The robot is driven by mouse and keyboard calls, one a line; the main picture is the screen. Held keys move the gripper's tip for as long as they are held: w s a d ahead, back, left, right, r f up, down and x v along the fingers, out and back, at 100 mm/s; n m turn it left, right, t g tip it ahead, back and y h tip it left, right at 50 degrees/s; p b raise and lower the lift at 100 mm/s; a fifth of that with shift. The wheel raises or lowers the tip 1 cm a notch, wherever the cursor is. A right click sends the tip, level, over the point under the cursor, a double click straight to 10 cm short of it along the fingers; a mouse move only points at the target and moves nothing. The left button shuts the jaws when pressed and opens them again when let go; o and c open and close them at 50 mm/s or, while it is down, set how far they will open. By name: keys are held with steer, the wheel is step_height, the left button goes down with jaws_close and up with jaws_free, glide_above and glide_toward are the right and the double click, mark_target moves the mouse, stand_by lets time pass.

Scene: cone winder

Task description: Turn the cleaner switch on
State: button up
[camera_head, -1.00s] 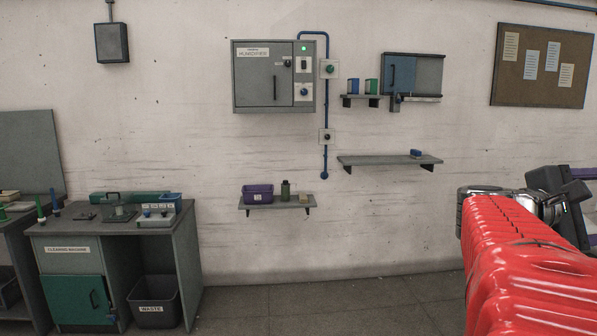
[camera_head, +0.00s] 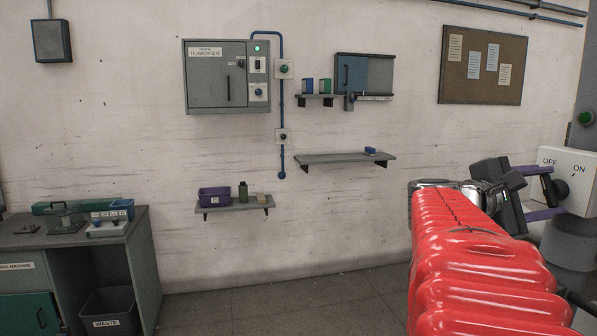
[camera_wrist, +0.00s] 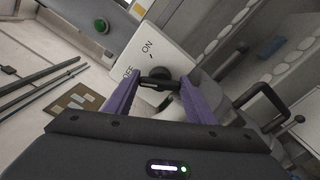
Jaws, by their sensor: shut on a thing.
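The cleaner switch (camera_head: 575,163) is a white box marked OFF and ON at the right edge of the head view. It also shows in the wrist view (camera_wrist: 147,47), tilted in the picture. Its black handle (camera_wrist: 160,83) stands out from a round dark knob on the box face. My gripper (camera_wrist: 160,80) has purple fingers, one on each side of the black handle, and is shut on it. The gripper also shows at the right of the head view (camera_head: 546,191). The fingers partly hide the box face. I cannot tell exactly which mark the handle points to.
A green button (camera_head: 586,117) sits on a grey post above the switch. A grey humidifier cabinet (camera_head: 213,75), shelves (camera_head: 345,159) and a notice board (camera_head: 482,66) are on the wall. A cleaning-machine bench (camera_head: 140,245) stands at the left. The floor between is clear.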

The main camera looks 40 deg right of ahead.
steer(key=shift+m, duration=0.4)
steer(key=m, duration=0.5)
steer(key=shift+s+f, duration=0.1)
steer(key=shift+f, duration=0.1)
steer(key=m, duration=0.6)
steer(key=shift+f, duration=0.2)
stand_by(0.3)
steer(key=o, duration=1)
steer(key=shift+r, duration=0.1)
steer(key=shift+o, duration=0.2)
steer(key=shift+w+a+r, duration=0.1)
steer(key=shift+w+a, duration=0.2)
steer(key=shift+a, duration=0.2)
steer(key=v, duration=1.2)
steer(key=shift+w+a, duration=0.15)
steer(key=shift+a, duration=0.15)
